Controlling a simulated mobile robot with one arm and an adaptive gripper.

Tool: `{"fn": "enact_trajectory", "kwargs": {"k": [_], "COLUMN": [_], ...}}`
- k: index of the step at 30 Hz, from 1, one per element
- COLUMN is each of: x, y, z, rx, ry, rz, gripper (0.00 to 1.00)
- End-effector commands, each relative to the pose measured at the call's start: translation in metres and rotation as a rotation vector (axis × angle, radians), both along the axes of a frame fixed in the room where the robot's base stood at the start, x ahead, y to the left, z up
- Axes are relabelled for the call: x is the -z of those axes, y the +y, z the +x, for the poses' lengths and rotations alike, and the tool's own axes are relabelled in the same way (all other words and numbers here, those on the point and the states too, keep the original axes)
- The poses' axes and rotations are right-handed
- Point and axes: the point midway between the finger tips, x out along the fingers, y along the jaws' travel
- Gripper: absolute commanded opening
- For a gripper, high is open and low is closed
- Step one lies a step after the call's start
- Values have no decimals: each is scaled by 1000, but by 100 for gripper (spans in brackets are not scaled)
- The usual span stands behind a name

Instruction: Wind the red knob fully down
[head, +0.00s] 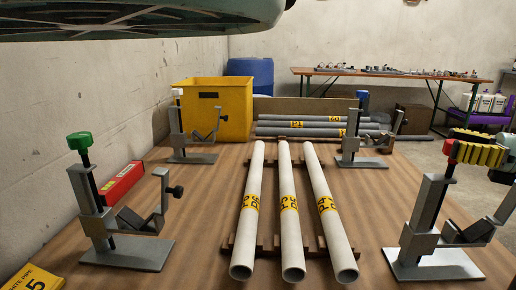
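The red knob (451,149) tops the black screw of the front right clamp stand (428,215). The screw stands upright above the grey frame. My gripper (468,149), with yellow ribbed and black parts, is at the knob's height and overlaps its right side in the head view. It hides much of the knob. Whether the fingers touch the knob or stand apart from it is hidden, and so is their opening. The clamp's jaw and side arm (472,232) sit low on the right.
A green-knobbed clamp (96,190) stands front left, with a white-knobbed clamp (180,130) and a blue-knobbed clamp (360,128) behind. Three pale pipes (286,185) lie mid-table on brown racks. A yellow bin (212,108) and grey pipes (310,125) are at the back.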

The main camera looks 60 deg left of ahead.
Motion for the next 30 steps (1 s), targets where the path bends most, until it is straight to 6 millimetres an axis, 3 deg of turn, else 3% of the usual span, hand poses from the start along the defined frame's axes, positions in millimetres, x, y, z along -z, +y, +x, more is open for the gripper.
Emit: {"fn": "enact_trajectory", "kwargs": {"k": [6, 17, 23, 30], "x": [1, -4, -26, -73], "y": [0, 0, 0, -1], "z": [0, 0, -1, 0], "rx": [0, 0, -2, 0], "ry": [2, 2, 0, -2], "rz": [-1, -2, -3, -1], "gripper": [82, 82, 82, 82]}}
